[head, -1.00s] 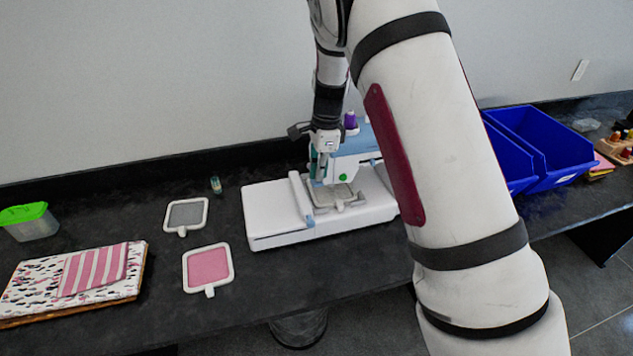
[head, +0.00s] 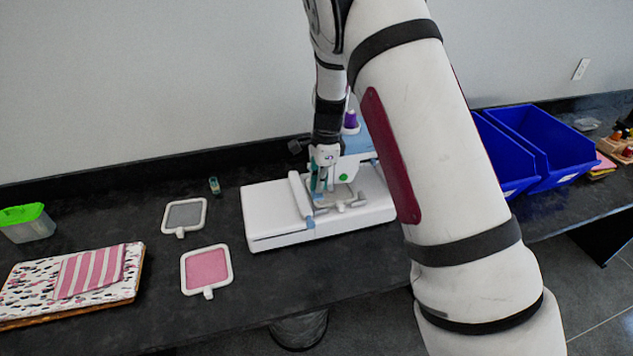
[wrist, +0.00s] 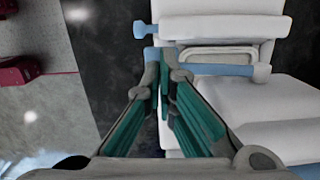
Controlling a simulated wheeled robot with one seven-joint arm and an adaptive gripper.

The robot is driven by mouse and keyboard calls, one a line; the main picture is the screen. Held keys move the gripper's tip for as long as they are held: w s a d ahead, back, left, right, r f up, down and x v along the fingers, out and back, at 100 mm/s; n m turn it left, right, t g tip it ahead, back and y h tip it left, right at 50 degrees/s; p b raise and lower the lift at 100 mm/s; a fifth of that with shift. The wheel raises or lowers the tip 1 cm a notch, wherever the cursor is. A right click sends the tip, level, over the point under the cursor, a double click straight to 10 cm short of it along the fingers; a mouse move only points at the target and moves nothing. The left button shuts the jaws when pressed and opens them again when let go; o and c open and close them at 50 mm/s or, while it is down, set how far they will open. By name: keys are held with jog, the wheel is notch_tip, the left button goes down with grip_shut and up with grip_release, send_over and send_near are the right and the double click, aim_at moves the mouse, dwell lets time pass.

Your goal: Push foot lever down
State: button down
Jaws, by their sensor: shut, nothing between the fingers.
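The white and light-blue sewing machine (head: 275,215) stands on the dark table, with a purple thread spool (head: 351,118) on top and a hoop frame (head: 345,196) on its bed. My gripper (head: 318,196) is at the machine's head, pointing down just above the hoop area, in front of the blue-trimmed body. I cannot make out the foot lever; my gripper and arm cover part of the machine's head.
Grey (head: 184,215) and pink (head: 207,269) hoops lie left of the machine. Folded fabric (head: 75,275) and a green-lidded box (head: 25,222) are farther left. Blue bins (head: 545,150) stand at the right, beyond my arm. Table between the hoops and machine is clear.

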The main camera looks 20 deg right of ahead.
jog(key=d, duration=0.1)
jog(key=d+r, duration=0.1)
jog(key=d, duration=0.1)
notch_tip(320, 180, up, 12)
jog(key=d, duration=0.1)
dwell(0.7)
jog(key=shift+s+d, duration=0.1)
